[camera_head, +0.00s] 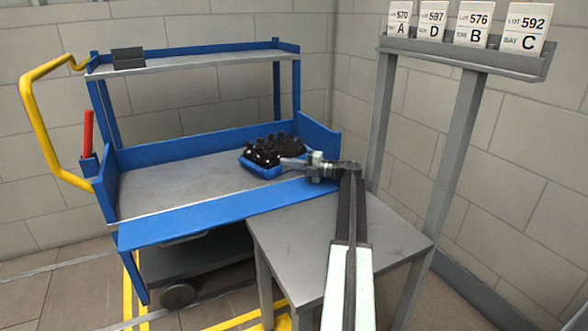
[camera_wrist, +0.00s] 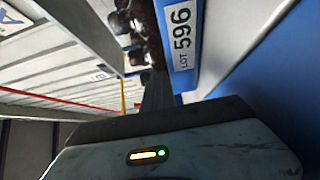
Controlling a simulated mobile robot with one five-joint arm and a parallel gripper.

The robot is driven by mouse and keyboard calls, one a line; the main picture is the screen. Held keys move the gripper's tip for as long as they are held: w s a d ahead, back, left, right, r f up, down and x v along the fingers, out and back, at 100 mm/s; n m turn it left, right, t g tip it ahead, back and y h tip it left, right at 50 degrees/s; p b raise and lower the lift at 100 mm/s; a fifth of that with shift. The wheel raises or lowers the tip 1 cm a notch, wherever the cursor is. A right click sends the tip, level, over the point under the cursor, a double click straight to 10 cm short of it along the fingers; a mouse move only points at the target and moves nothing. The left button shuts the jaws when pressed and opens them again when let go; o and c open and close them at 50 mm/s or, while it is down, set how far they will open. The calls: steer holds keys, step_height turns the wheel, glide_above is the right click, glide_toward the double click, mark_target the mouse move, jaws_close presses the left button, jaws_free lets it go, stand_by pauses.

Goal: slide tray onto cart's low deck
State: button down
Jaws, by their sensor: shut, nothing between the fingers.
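The blue tray (camera_head: 263,171) holds several dark bottles (camera_head: 280,146). It rests on the grey low deck (camera_head: 170,182) of the blue cart, toward the right end. My gripper (camera_head: 284,162) is shut and empty, reaching over the cart's front edge from the right with its tip at the tray's near right side. I cannot tell whether it touches the tray. In the wrist view the tray's blue wall carries a white "LOT 596" label (camera_wrist: 181,38), and bottles (camera_wrist: 135,22) show beside it. My gripper's tip covers part of the tray.
A grey table (camera_head: 300,250) stands against the cart's blue front panel (camera_head: 220,211). The deck left of the tray is clear. A dark block (camera_head: 128,58) sits on the upper shelf. A sign rack (camera_head: 460,55) on grey posts stands at the right.

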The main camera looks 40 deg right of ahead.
stand_by(0.3)
step_height(320, 180, up, 4)
steer(key=p, duration=0.4)
steer(key=s+a+r+p, duration=0.1)
steer(key=s+a, duration=0.8)
steer(key=s, duration=0.3)
steer(key=shift+s+a, duration=0.3)
steer(key=shift+s, duration=0.1)
